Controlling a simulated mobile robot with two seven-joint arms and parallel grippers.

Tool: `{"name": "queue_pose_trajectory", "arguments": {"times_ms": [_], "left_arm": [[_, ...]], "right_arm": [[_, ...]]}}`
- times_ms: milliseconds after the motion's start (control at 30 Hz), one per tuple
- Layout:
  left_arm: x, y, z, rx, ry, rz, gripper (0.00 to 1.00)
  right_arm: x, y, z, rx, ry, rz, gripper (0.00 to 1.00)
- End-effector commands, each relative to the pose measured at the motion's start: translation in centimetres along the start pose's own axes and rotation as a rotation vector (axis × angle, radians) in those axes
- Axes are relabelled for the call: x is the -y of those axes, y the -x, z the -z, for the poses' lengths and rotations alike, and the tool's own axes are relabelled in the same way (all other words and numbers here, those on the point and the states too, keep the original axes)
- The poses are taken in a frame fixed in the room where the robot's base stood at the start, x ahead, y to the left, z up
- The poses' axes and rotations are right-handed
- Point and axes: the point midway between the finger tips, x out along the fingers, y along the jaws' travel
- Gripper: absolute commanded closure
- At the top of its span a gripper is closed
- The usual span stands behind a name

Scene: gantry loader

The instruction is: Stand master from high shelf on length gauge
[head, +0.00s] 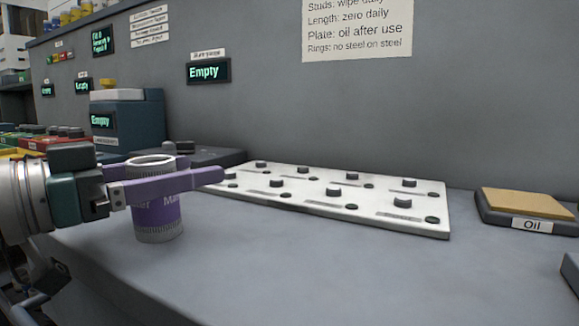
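The master (159,222) is an upright purple cylinder with silver ends, an open top and partly covered white lettering that reads "Ma". It is at the left of the head view, at the bench's front left. My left gripper (205,174) reaches in from the left with its purple fingers either side of the master and looks shut on it. My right gripper is not in view.
A white board (330,208) with several dark studs lies right of the master. An oil plate (527,205) sits farther right. A blue unit (140,120) with an "Empty" display stands behind left, near coloured trays (45,141). The front bench (320,275) is clear.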

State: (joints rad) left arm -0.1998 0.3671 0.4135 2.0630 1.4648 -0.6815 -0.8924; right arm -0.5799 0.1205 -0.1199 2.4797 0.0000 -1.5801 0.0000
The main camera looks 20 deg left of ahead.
Motion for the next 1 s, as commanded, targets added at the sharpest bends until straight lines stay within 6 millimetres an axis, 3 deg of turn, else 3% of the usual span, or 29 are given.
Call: {"name": "queue_pose_trajectory", "arguments": {"times_ms": [367,800,1000], "left_arm": [[0.0,0.5,0.1,0.002,0.001,0.001,0.10],[0.0,9.6,0.0,0.002,0.001,0.001,0.10],[0.0,11.7,0.2,0.000,0.001,-0.001,0.10]], "right_arm": [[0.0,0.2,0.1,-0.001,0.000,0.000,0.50],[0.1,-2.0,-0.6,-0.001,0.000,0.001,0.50],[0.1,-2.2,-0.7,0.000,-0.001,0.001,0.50]]}}
